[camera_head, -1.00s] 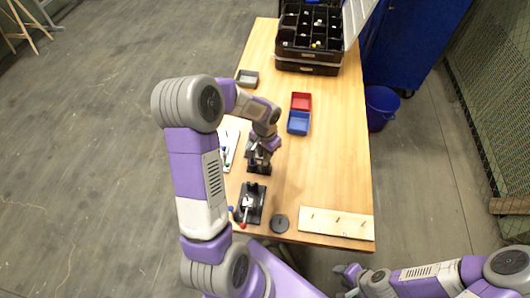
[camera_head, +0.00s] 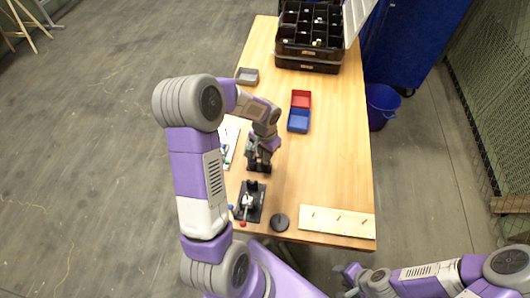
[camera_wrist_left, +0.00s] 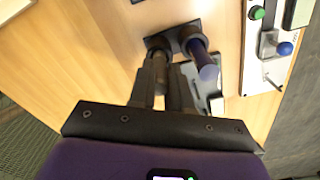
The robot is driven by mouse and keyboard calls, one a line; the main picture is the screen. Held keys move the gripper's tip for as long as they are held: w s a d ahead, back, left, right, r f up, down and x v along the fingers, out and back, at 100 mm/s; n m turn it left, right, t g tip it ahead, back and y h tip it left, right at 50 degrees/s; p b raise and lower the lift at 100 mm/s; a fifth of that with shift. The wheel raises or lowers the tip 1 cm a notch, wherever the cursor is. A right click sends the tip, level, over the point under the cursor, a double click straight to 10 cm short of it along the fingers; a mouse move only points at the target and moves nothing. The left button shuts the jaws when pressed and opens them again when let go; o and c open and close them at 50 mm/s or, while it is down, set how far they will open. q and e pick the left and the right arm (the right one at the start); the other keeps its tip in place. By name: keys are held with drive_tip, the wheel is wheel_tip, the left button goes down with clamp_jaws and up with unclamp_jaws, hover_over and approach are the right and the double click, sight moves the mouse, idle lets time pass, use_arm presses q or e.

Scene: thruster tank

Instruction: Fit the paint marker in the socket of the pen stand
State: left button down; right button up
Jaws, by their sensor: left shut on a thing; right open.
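The pen stand (camera_head: 257,169) is a small black base on the table, largely hidden under my left gripper in the head view. In the left wrist view, the stand (camera_wrist_left: 175,37) shows two dark round sockets side by side. A purple-blue cylinder (camera_wrist_left: 207,66) stands at the right socket, outside my fingers. My left gripper (camera_head: 259,160), also in the wrist view (camera_wrist_left: 162,66), is shut on a dark slim thing, apparently the paint marker (camera_wrist_left: 159,62), at the left socket. I cannot tell how deep its end sits. My right gripper (camera_head: 347,275) is open and empty, off the table's front edge.
A black plate with a clamp (camera_head: 249,203) lies nearer the front, beside a dark disc (camera_head: 280,222). A pegged wooden board (camera_head: 337,222) lies front right. Red (camera_head: 301,99) and blue (camera_head: 298,121) trays stand behind; the table's right middle is clear.

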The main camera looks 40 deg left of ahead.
use_arm(q)
drive_tip(key=shift+f, duration=0.25)
drive_tip(key=c, duration=1)
unclamp_jaws()
wheel_tip(320, 180, up, 7)
drive_tip(key=shift+r+p, duration=0.2)
drive_tip(key=shift+p, duration=0.5)
drive_tip(key=shift+r+p, duration=1.65)
drive_tip(key=shift+r, duration=0.45)
